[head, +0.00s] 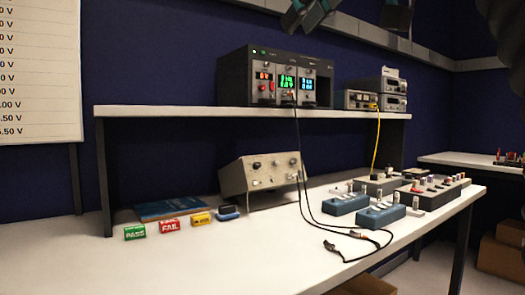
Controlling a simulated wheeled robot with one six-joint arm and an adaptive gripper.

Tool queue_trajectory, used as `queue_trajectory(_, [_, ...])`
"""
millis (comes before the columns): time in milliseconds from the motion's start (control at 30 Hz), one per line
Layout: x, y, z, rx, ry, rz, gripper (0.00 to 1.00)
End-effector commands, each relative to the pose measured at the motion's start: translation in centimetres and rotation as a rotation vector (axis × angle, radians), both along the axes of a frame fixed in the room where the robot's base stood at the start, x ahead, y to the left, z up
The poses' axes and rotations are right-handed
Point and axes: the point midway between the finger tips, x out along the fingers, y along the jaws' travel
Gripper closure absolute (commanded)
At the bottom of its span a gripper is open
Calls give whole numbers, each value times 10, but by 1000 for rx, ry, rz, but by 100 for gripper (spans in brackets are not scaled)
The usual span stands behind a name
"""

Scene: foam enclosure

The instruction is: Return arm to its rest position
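My gripper (352,14) shows only in part at the top edge of the head view. Two dark teal finger parts hang down there, spread apart, with nothing seen between them. The rest of the gripper is cut off by the frame. It hangs high, in front of the blue wall and clear of the bench. A dark shape at the top right corner appears to be part of my arm.
A white bench (270,245) carries blue boxes, a grey instrument (262,174), PASS and FAIL blocks and loose cables. A shelf (200,111) above holds a black power supply (235,78) and grey instruments. Cardboard boxes (500,258) stand at right. The bench's left front is clear.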

Motion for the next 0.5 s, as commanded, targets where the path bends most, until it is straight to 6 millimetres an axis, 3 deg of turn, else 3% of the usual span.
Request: queue_trajectory(500, [13, -10, -31, 36, 88, -70, 72])
